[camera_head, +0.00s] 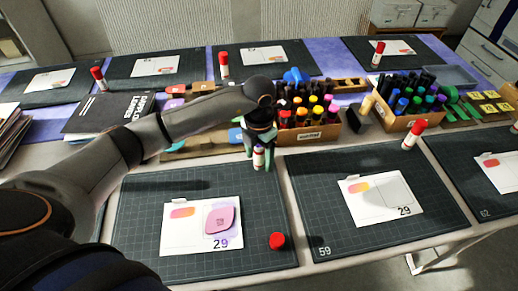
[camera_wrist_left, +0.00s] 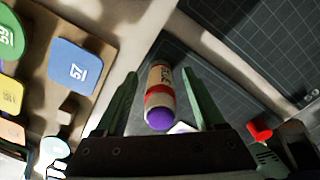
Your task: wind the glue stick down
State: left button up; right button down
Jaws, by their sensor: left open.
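The glue stick (camera_head: 259,158) stands near the back right corner of the near-left cutting mat (camera_head: 140,235). It is uncapped. In the left wrist view the glue stick (camera_wrist_left: 160,88) shows a pale label, a red band and a purple tip facing the camera. My left gripper (camera_head: 259,161) is above it, its green fingers either side; the wrist view shows a gap on both sides. A red cap (camera_head: 277,241) lies on the same mat, nearer me. At the lower right of the wrist view a dark shape with green parts looks like my right gripper (camera_wrist_left: 272,158); its jaws are unclear.
A white card (camera_head: 175,240) with a pink pad (camera_head: 220,219) lies on the mat. Marker crates (camera_head: 312,136) stand behind the gripper. Another capped glue stick (camera_head: 414,134) stands on the right mat (camera_head: 345,238). A blue tile (camera_wrist_left: 72,66) lies left in the wrist view.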

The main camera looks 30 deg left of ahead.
pick_arm(q)
grip_shut()
dwell(1.2)
